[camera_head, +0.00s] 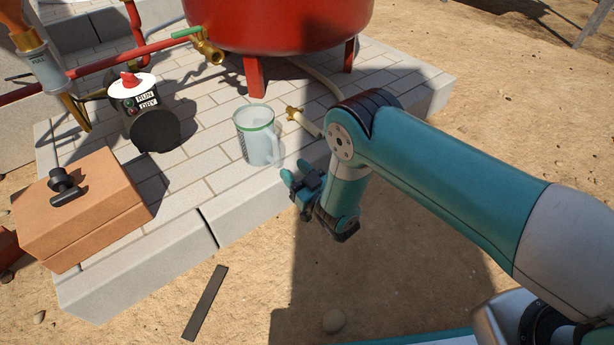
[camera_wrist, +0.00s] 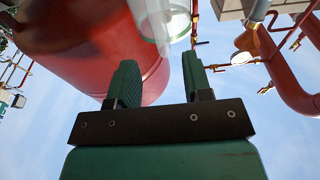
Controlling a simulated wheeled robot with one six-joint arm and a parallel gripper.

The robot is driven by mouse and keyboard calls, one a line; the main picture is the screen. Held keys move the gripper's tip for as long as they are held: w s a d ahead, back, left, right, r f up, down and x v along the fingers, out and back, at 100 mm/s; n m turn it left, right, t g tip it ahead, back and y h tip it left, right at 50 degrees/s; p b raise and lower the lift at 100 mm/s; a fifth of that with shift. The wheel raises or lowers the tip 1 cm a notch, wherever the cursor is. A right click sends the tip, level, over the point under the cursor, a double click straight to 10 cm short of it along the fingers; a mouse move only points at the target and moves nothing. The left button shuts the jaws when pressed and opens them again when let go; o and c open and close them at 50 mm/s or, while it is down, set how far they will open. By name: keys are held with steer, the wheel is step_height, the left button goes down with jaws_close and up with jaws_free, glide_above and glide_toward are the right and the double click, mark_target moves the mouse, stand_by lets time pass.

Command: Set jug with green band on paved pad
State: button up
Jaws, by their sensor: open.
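The clear jug with a green band (camera_head: 257,137) stands upright on the paved pad (camera_head: 204,183), close to its front edge. Its handle faces right, toward my gripper. My gripper (camera_head: 294,174) is open, just right of the jug and low over the pad's edge. The fingers look empty and apart from the jug. In the wrist view, the jug (camera_wrist: 168,18) shows at the top, beyond the two green fingertips (camera_wrist: 160,75).
A red tank (camera_head: 280,25) on legs stands behind the jug. A brass valve with a hose (camera_head: 305,120) lies right of it. A dark strip (camera_head: 206,302) lies on the sand.

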steer(key=r+p+v, duration=0.1)
steer(key=p+v, duration=0.1)
steer(key=v, duration=0.4)
steer(key=w+r+m+g+h, duration=0.2)
steer(key=w+r+m+h, duration=0.15)
steer(key=w+r, duration=0.6)
steer(key=s+d+r+g+h, duration=0.15)
steer(key=s+r+g, duration=0.3)
steer(key=r, duration=0.65)
steer(key=s+d+r+n+g, duration=0.1)
steer(key=s+d+r+g, duration=0.2)
steer(key=s, duration=0.7)
steer(key=s+d+r+n+g+h, duration=0.1)
steer(key=s+d+r+g, duration=0.2)
steer(key=s+r, duration=0.4)
steer(key=s+d+r+n+g, duration=0.2)
steer(key=s+r+g, duration=0.2)
steer(key=s, duration=0.9)
steer(key=shift+s+d+r+h, duration=0.4)
steer(key=shift+r, duration=0.1)
